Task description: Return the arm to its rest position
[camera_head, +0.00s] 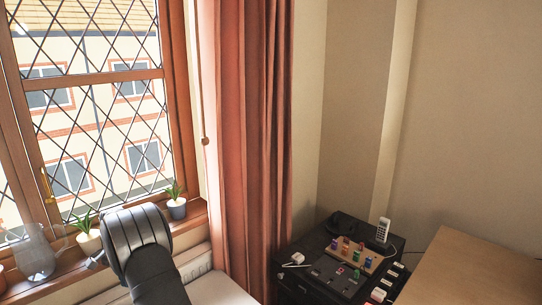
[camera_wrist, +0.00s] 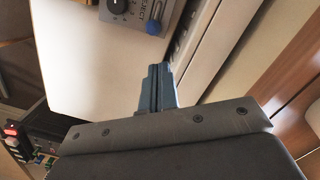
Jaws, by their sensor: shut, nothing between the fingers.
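My gripper (camera_wrist: 157,84) shows in the wrist view with its two dark fingers together, shut and empty. It points over a pale tabletop (camera_wrist: 90,70), and I cannot tell how high above it the fingertips are. In the head view my dark arm rises from the bottom edge at the lower left, in front of the window sill. The fingers are not clearly seen there.
A glass jug (camera_head: 34,252) and potted plants (camera_head: 177,203) stand on the sill near my arm. A red curtain (camera_head: 245,130) hangs to the right. A grey device (camera_wrist: 135,12) with knobs lies beyond my fingers. A black cabinet (camera_head: 290,285) holds small coloured items and a phone (camera_head: 382,230).

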